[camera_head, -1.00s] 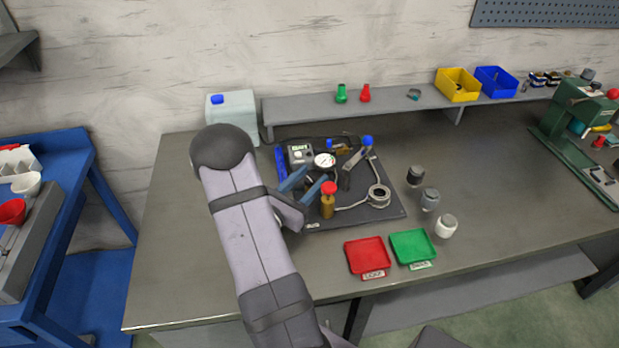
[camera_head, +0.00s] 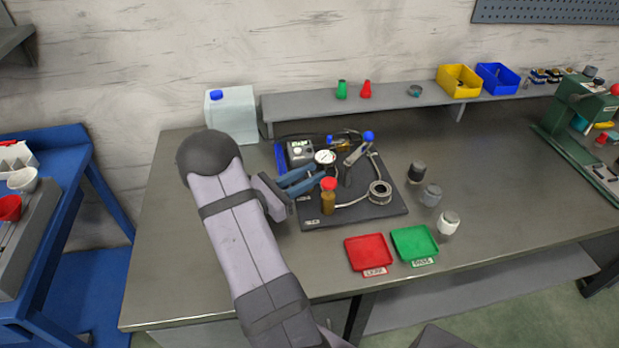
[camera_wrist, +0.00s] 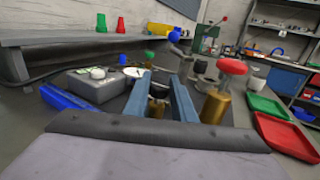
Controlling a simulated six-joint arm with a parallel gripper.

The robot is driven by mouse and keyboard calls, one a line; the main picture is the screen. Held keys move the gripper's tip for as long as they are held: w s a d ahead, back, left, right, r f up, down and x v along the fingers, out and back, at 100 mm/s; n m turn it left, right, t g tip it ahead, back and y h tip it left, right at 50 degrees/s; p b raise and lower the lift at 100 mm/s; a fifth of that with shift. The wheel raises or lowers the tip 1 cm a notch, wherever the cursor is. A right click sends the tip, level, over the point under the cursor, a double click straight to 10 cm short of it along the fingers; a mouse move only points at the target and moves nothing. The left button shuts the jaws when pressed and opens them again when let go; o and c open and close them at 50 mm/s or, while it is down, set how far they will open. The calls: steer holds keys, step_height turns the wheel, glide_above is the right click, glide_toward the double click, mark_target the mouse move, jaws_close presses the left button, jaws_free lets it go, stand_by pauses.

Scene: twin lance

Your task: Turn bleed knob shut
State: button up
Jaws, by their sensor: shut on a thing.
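On a dark mat (camera_head: 360,215) is a test rig with a pressure gauge (camera_head: 325,157) and a brass cylinder with a red cap (camera_head: 328,184). The red cap also shows in the wrist view (camera_wrist: 232,67), right of my fingers. My gripper (camera_head: 314,177) reaches in from the left, just behind the red cap. In the wrist view, its blue fingers (camera_wrist: 168,82) are closed around a small dark knob (camera_wrist: 158,92) on a brass-coloured fitting. The fingers hide part of the knob, and its angle cannot be read.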

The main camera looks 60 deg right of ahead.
mark_target(305, 177)
steer(key=shift+m+g+y, duration=0.3)
steer(key=shift+m+g, duration=0.2)
steer(key=shift+g, duration=0.3)
steer(key=shift+r, duration=0.1)
steer(key=o, duration=1.1)
steer(key=shift+c, duration=0.2)
steer(key=shift+w+a+b, duration=0.3)
steer(key=shift+a, duration=0.25)
steer(key=shift+b+v, duration=0.65)
steer(key=shift+v, duration=2.45)
